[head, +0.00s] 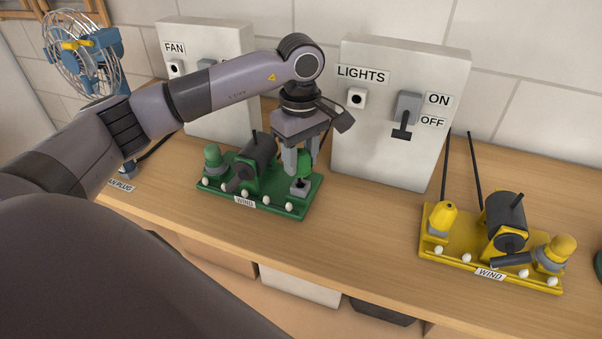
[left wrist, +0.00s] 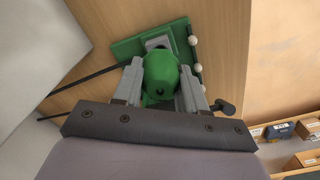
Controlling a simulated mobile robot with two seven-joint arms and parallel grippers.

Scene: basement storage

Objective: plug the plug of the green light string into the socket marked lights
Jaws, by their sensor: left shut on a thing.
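The green light string's winder board (head: 270,205) lies on the bench, with small white bulbs along its front edge and a WIND label. A green plug (head: 304,168) stands at its right end above a grey holder (head: 299,188). My left gripper (head: 302,174) points down and is shut on this plug, which also shows between the fingers in the left wrist view (left wrist: 160,78). The fingers hide part of it, and I cannot tell whether it touches the holder. The LIGHTS socket (head: 356,98) is an empty white block on the grey panel. My right gripper is not in view.
A switch (head: 405,113) marked ON and OFF, its lever down, is on the LIGHTS panel (head: 382,160). A FAN panel (head: 230,115) stands left, partly behind my arm. A yellow winder board (head: 465,262) lies right. Bare bench (head: 365,225) lies between the boards.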

